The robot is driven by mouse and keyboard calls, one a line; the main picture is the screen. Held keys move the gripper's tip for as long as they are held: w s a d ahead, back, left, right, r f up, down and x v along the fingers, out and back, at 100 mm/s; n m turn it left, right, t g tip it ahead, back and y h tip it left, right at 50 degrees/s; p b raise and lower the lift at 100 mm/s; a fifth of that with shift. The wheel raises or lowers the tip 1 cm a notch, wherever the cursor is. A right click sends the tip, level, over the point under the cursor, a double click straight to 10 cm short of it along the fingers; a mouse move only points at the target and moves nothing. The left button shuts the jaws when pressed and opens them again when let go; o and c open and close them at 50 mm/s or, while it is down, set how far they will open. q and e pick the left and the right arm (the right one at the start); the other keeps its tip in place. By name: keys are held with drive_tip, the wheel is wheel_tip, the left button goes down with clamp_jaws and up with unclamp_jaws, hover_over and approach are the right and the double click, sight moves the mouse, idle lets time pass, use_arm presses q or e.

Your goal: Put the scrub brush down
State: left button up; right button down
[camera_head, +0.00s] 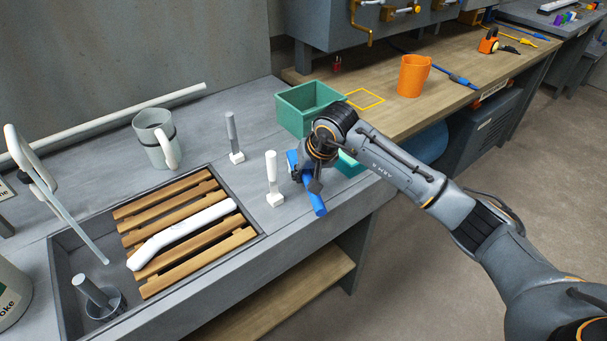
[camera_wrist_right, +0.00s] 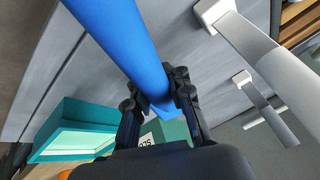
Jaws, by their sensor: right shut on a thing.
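The scrub brush (camera_head: 317,202) shows as a long blue bar, partly hidden by my right gripper (camera_head: 308,178). My right gripper is shut on it, above the grey counter near its front edge. In the right wrist view the blue scrub brush (camera_wrist_right: 120,40) runs from the top left down between the fingers of the gripper (camera_wrist_right: 160,105). No bristles can be made out. My left gripper is not in view.
A green bin (camera_head: 297,116) stands behind the gripper. A sink with wooden slats (camera_head: 172,212) holds a white curved tool (camera_head: 180,234). A mug (camera_head: 155,138) stands behind. An orange cup (camera_head: 412,76) is on the wooden bench.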

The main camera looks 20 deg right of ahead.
drive_tip(key=shift+f, duration=0.15)
drive_tip(key=c, duration=1.2)
unclamp_jaws()
drive_tip(key=shift+r, duration=0.4)
drive_tip(key=b+v, duration=0.1)
drive_tip(key=v, duration=1)
drive_tip(key=shift+s+d+r, duration=0.1)
drive_tip(key=shift+s+r, duration=0.1)
drive_tip(key=shift+r, duration=0.05)
